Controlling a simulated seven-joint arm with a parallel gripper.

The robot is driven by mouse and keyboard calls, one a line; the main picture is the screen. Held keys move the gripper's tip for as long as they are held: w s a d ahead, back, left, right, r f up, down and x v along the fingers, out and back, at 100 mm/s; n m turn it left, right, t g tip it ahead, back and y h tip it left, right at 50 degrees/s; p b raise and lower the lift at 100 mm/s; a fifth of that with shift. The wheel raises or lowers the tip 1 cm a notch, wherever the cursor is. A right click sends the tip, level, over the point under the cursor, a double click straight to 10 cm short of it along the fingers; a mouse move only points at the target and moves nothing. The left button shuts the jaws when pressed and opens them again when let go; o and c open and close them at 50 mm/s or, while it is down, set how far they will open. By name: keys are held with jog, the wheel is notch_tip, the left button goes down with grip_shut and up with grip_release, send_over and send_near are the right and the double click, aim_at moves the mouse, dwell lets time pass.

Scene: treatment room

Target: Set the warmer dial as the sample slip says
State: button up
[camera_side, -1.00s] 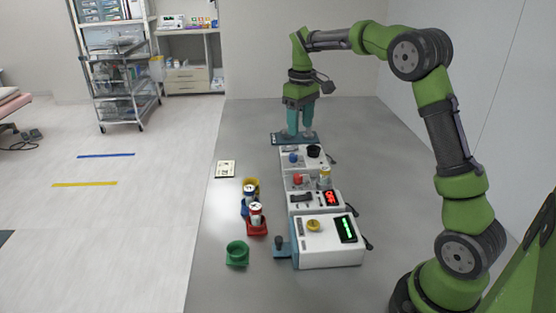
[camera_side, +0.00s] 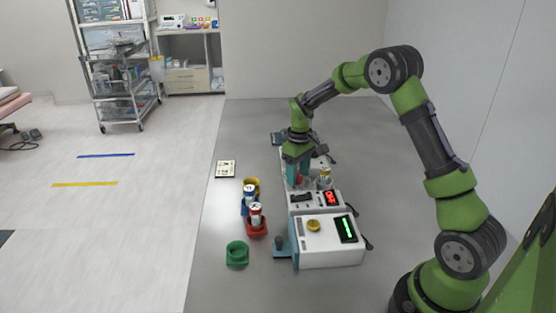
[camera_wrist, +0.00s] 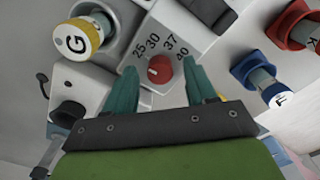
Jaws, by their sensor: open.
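The red warmer dial (camera_wrist: 159,70) is in the wrist view, on a white panel marked 25, 30, 37 and 40. Its pointer is too small to read surely. My gripper (camera_wrist: 159,66) is open, its teal fingers on either side of the dial with gaps showing. In the side view my gripper (camera_side: 298,180) is low over the warmer and largely hides it. A yellow-ringed vial marked G (camera_wrist: 78,39) stands in the warmer's well; it also shows in the side view (camera_side: 325,178). The sample slip (camera_side: 226,169) probably is the small card on the table, unreadable here.
A device with a red display (camera_side: 332,198) and a white box with a yellow knob (camera_side: 313,226) stand nearer the camera. Vials sit in a blue holder (camera_side: 244,208) and red holder (camera_side: 257,229). A green holder (camera_side: 237,253) looks empty.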

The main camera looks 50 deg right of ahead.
jog(key=shift+c, duration=0.2)
grip_shut()
jog(key=shift+m, duration=0.3)
jog(key=m, duration=0.3)
jog(key=shift+m, duration=2)
jog(key=shift+o, duration=0.2)
grip_release()
